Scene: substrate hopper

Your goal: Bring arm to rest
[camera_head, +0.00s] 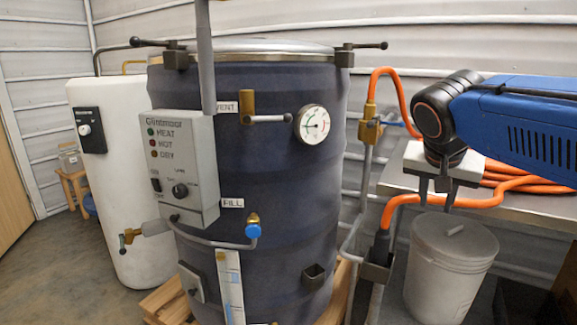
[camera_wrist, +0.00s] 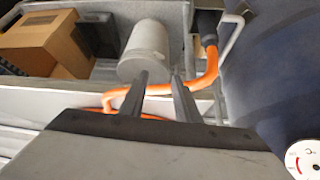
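My gripper (camera_head: 436,196) hangs in front of the steel bench at the right, with its two fingers pointing down and a gap between them. It holds nothing. My blue arm reaches in from the right edge. In the wrist view my gripper's fingers (camera_wrist: 160,78) stand apart, with a grey lidded bucket (camera_wrist: 145,52) beyond them. The same bucket (camera_head: 450,270) is below the fingers in the head view; they appear apart from its lid.
A dark drum (camera_head: 265,180) with a control box (camera_head: 180,165) and gauge (camera_head: 313,123) fills the middle. An orange hose (camera_head: 520,183) lies on the bench (camera_head: 545,205). A white tank (camera_head: 110,200) stands left. A cardboard box (camera_wrist: 45,42) shows in the wrist view.

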